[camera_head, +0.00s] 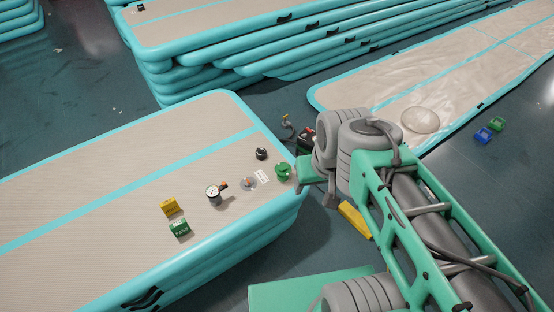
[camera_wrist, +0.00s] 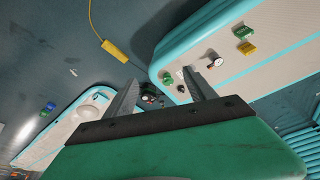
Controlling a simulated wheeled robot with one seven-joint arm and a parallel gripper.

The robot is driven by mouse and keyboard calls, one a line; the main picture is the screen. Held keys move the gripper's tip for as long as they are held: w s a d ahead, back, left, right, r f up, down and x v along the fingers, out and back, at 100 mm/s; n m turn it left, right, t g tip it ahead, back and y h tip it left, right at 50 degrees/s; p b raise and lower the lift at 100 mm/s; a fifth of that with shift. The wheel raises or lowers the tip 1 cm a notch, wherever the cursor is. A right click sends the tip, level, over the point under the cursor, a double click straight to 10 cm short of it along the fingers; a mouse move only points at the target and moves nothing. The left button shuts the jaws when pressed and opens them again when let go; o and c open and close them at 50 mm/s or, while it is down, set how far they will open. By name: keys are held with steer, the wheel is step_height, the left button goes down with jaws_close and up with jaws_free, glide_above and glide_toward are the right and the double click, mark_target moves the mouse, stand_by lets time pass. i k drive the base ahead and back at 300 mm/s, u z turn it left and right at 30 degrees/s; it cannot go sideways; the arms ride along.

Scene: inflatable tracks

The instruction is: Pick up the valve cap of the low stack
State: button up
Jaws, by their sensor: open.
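The low stack (camera_head: 110,200) is a beige-topped, teal-edged inflatable at the left in the head view; it also shows at the upper right of the wrist view (camera_wrist: 272,62). Near its right end are a small dark round piece (camera_head: 261,153) and a green round piece (camera_head: 283,171). I cannot tell for certain which is the valve cap. The dark piece also shows in the wrist view (camera_wrist: 181,88), near the right finger. My gripper (camera_wrist: 159,78) is open, with nothing between its fingers, and points towards the stack's end. In the head view my arm hides its fingers.
A gauge (camera_head: 214,194), a white card (camera_head: 262,177), a yellow block (camera_head: 171,207) and a green block (camera_head: 179,228) are on the low stack. A taller stack (camera_head: 190,75) stands behind. A flat track (camera_head: 460,62) lies right. A yellow piece (camera_wrist: 114,51) lies on the floor.

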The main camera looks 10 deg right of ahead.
mark_target(261, 154)
steer(key=z, duration=0.4)
steer(key=k, duration=1)
steer(key=z, duration=0.75)
steer(key=i, duration=1.25)
steer(key=u, duration=0.45)
steer(key=i, duration=0.7)
steer(key=u, duration=1.3)
steer(key=i, duration=0.6)
steer(key=u, duration=0.6)
